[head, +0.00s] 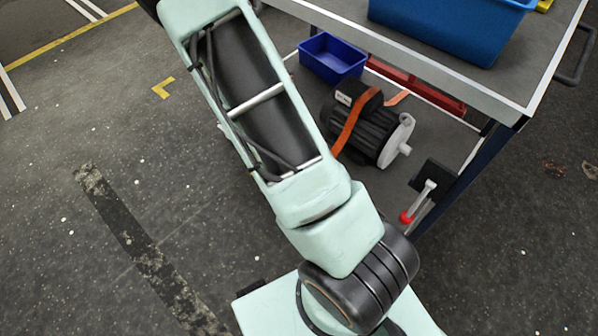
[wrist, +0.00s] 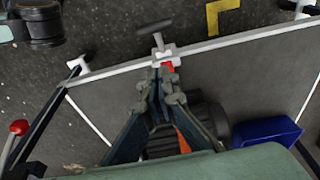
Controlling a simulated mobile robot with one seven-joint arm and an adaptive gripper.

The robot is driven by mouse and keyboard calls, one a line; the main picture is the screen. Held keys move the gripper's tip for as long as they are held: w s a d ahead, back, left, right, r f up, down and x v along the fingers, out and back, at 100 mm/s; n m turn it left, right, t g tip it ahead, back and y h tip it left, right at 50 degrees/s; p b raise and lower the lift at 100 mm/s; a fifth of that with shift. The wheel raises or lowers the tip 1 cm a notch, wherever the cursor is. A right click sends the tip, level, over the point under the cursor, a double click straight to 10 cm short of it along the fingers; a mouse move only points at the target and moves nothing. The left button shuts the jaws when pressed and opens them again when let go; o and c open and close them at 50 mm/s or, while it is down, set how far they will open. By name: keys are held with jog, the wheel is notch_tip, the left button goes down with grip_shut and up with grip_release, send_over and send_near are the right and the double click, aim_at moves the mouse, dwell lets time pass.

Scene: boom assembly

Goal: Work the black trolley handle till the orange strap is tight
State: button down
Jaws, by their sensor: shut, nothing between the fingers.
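A dark, T-shaped handle (wrist: 155,28) stands out from a white fitting (wrist: 165,52) on the trolley's lower-shelf edge in the wrist view; I take it as the black trolley handle. My gripper (wrist: 164,76) is shut and empty, its fingertips just on the shelf side of the fitting. Whether they touch it I cannot tell. The orange strap (head: 351,122) crosses the dark motor (head: 370,138) on the lower shelf. It also shows in the wrist view (wrist: 183,141), partly behind my fingers. Its tightness is unclear. My gripper and this handle do not show in the head view.
A lever with a red knob (head: 406,217) stands near the trolley's front leg. A small blue bin (head: 332,58) and a red tray (head: 440,98) sit on the lower shelf. A large blue crate (head: 450,28) stands on top. Floor left of the trolley is open.

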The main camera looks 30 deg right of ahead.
jog(key=shift+f, duration=0.15)
jog(key=f+b, duration=0.1)
jog(key=f, duration=0.2)
jog(key=d+f+b, duration=0.1)
jog(key=f+b, duration=0.1)
jog(key=f, duration=0.2)
jog(key=d+f+b, duration=0.1)
jog(key=f, duration=0.2)
jog(key=shift+w+f+b, duration=0.15)
jog(key=shift+w+b, duration=0.15)
jog(key=shift+s+a+f+b, duration=0.2)
jog(key=shift+a+f+b, duration=0.2)
jog(key=shift+a+f, duration=0.45)
jog(key=shift+s+a+f, duration=0.15)
jog(key=shift+a+f, duration=0.15)
jog(key=shift+f, duration=0.2)
